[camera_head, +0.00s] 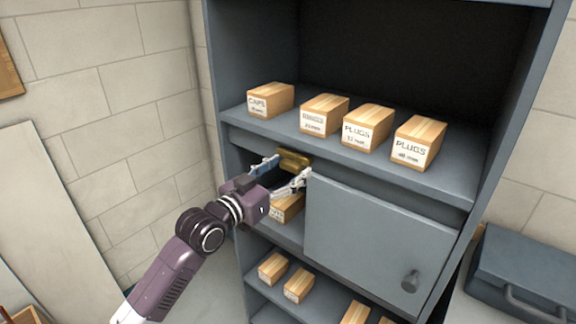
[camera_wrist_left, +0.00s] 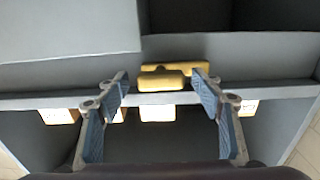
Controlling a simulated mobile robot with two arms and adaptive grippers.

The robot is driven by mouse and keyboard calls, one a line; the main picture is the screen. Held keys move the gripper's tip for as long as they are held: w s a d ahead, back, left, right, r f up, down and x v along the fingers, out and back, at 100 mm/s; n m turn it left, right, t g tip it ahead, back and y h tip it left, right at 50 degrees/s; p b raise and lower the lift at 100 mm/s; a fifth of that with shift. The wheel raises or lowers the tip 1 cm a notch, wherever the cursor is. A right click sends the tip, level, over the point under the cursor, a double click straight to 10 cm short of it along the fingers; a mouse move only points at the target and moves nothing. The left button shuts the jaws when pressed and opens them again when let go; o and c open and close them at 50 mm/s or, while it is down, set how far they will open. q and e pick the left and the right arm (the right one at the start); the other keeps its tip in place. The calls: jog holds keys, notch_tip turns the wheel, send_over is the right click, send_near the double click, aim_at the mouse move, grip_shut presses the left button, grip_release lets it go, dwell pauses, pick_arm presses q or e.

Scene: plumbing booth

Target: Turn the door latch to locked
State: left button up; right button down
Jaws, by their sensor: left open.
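The brass-yellow latch (camera_head: 294,160) sits on the front edge below the upper shelf, near the left end of the grey door (camera_head: 370,235). In the left wrist view the latch (camera_wrist_left: 162,82) shows as a horizontal bar in front of a second yellow piece. My left gripper (camera_head: 288,171) is open in front of the latch. In the wrist view its two fingertips (camera_wrist_left: 163,88) stand on either side of the bar, with visible gaps; I cannot tell the depth between them. The latch is partly hidden by the gripper in the head view. My right gripper is not in view.
A dark round knob (camera_head: 410,280) is on the door's lower right. Several labelled boxes, such as the caps box (camera_head: 270,99), stand on the upper shelf (camera_head: 440,186). Another box (camera_head: 287,207) sits behind my gripper. A dark case (camera_head: 525,270) lies at right.

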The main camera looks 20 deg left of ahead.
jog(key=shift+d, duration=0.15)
pick_arm(q)
grip_shut()
jog(key=shift+w, duration=0.1)
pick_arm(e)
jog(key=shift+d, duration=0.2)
